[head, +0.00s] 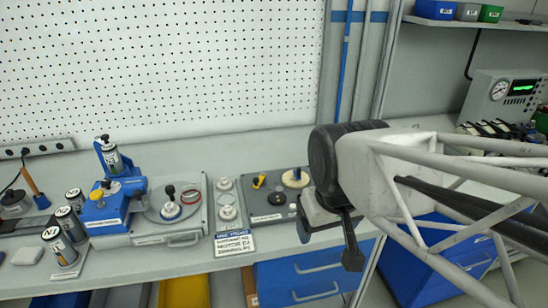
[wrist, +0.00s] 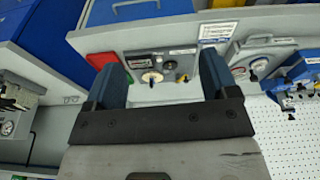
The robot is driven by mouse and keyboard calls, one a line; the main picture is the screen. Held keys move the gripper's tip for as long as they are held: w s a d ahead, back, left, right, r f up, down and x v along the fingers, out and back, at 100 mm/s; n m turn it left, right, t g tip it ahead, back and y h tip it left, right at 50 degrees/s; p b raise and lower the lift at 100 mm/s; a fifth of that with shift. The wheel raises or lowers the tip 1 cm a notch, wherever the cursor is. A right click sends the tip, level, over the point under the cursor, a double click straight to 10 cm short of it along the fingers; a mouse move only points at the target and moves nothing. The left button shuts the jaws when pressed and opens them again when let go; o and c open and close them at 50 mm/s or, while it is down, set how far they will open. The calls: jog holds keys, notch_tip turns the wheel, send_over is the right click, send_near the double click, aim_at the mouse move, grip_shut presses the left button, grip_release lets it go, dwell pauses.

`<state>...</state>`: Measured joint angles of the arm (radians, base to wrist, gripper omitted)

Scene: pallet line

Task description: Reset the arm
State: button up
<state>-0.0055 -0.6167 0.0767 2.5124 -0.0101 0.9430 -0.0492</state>
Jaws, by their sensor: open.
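My gripper (head: 328,243) hangs in front of the bench at the right of centre in the head view, beyond the right end of the row of fixtures. In the wrist view its two blue fingers (wrist: 160,82) stand wide apart with nothing between them but the view of a grey panel behind. The grey panel (head: 268,212) with a yellow lever and a round cream knob lies on the bench just left of my gripper. My arm reaches in from the right.
A blue fixture (head: 118,204) with dark cylinders beside it stands at the left, next to a grey plate unit (head: 183,238). Blue drawers (head: 300,278) are below the bench. A gauge unit (head: 503,97) stands at the far right. A pegboard wall (head: 170,65) is behind.

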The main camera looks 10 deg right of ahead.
jog(key=shift+s+d+f+m, duration=0.2)
jog(key=shift+s+m, duration=0.2)
jog(key=shift+s, duration=0.15)
dwell(1.9)
